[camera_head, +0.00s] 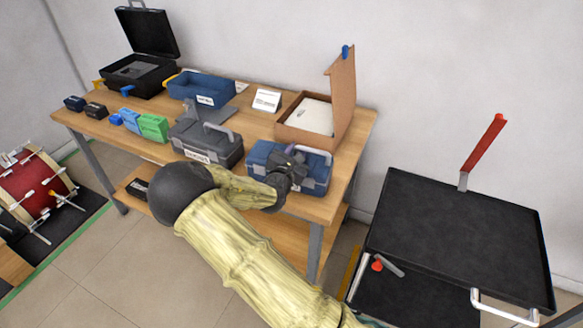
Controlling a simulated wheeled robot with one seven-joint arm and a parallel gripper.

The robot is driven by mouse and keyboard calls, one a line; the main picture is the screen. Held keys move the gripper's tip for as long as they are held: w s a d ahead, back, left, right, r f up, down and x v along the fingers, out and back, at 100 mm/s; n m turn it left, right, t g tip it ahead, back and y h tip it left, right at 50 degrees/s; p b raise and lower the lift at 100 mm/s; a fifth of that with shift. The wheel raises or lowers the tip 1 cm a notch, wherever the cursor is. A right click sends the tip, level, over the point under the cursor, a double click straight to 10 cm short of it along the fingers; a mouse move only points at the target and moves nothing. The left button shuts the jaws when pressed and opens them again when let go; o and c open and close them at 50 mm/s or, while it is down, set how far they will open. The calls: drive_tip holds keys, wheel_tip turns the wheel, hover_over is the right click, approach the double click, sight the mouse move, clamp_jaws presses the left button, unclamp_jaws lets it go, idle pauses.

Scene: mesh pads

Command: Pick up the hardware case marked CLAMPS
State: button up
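A blue hardware case (318,176) with a pale carry handle stands at the front right of the wooden table (255,126). My gripper (290,163) is at its near side and overlaps its front and left part in the picture. It hides the case's front, so I see no label there. A dark grey case (215,142) with a pale handle stands to the left. It has a white label whose letters are too small to read surely. I cannot tell which case is marked CLAMPS, nor whether my gripper's fingers are open or touching the case.
Small blue, dark and green boxes (153,126) stand left of the grey case. Behind are an open black case (138,72), a blue bin (202,90), a white card (267,100) and an open cardboard box (297,133). A black cart (455,230) stands right.

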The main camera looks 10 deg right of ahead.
clamp_jaws()
idle(1.4)
drive_tip(key=shift+r, duration=0.15)
